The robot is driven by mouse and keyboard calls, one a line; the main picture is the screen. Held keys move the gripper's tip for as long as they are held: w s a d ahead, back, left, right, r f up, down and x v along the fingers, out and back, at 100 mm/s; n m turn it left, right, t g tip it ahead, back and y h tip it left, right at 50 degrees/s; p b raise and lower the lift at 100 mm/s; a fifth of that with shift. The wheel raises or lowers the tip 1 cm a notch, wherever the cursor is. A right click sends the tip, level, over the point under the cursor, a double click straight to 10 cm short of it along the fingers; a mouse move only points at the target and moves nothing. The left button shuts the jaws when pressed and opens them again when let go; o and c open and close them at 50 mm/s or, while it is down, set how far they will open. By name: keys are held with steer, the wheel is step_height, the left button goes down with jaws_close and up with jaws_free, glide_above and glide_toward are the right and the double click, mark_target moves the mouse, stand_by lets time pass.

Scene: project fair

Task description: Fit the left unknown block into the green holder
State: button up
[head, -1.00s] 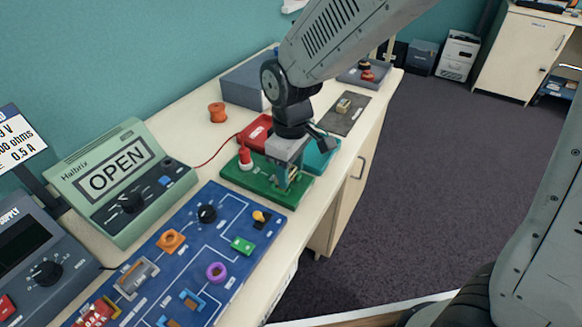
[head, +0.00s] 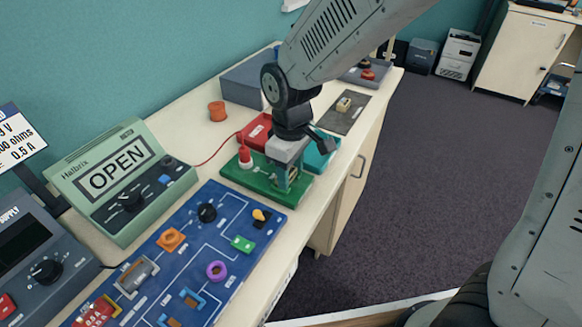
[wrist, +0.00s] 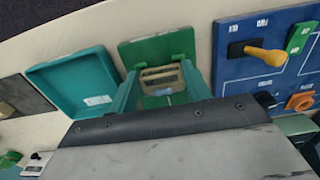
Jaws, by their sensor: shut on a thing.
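My gripper (head: 287,183) points down over the green holder (head: 262,184), a flat green board with a red-topped plunger at its left. In the wrist view, my gripper (wrist: 160,88) is shut on a small beige-grey block (wrist: 160,78) with dark slots, held between its two teal fingers. The green holder (wrist: 157,47) lies under and beyond the block. Fingers and block hide the place beneath, so I cannot tell whether the block is seated or just above it. A similar pale block (head: 344,104) lies on the dark mat (head: 335,122) farther back.
A blue circuit board (head: 190,250) with several parts lies in front. A green meter reading OPEN (head: 118,180) stands left. A teal tray (head: 325,152) and a red box (head: 256,132) sit close behind my gripper. The bench's right edge is near.

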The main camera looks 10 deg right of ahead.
steer(key=shift+f, duration=0.25)
steer(key=o, duration=1.5)
steer(key=shift+o, duration=0.2)
steer(key=shift+r, duration=3.95)
steer(key=s+d+r+m, duration=0.4)
steer(key=s+d+m, duration=0.1)
steer(key=s+d, duration=0.4)
steer(key=s+d+r+m+t, duration=0.1)
steer(key=s+d+r+m, duration=0.3)
steer(key=s+d, duration=0.5)
steer(key=shift+s+d+m, duration=0.35)
steer(key=shift+d+m, duration=0.35)
steer(key=shift+d, duration=0.2)
